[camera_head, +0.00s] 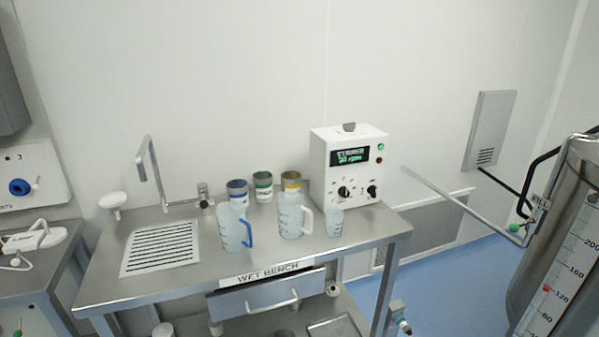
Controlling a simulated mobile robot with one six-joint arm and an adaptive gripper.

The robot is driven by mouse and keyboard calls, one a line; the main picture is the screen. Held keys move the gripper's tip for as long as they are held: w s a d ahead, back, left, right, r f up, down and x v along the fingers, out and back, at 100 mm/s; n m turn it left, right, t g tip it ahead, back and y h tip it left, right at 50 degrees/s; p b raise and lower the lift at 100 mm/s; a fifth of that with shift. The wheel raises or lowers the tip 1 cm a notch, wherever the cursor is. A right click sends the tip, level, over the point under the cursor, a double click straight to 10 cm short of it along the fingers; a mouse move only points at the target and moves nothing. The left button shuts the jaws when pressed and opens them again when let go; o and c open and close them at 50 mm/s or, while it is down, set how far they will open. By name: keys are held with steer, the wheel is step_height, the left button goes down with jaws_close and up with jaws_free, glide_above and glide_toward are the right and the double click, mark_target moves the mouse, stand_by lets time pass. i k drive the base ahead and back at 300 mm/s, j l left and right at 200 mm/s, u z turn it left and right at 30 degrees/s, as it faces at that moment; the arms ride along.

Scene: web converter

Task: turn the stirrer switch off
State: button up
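The stirrer unit (322,160) is a white box at the back right of the steel wet bench. Its dark display (350,156) is lit with green text reading "STIRRER" and a smaller rpm line. On its front are a black knob (344,193) at left and a smaller black control (373,191) at right. I cannot tell which of these is the switch, nor its exact position. A bright green lamp (380,147) sits above a dark red one (379,160) right of the display. My gripper is not in view.
A clear pitcher with a blue handle (233,229), another with a white handle (290,217) and a small beaker (334,222) stand left of and before the unit. Coloured-lid jars stand behind them. A steel tank (565,250) with a long rod (455,203) is at right.

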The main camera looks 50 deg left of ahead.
mark_target(372, 190)
steer(key=u, duration=1.65)
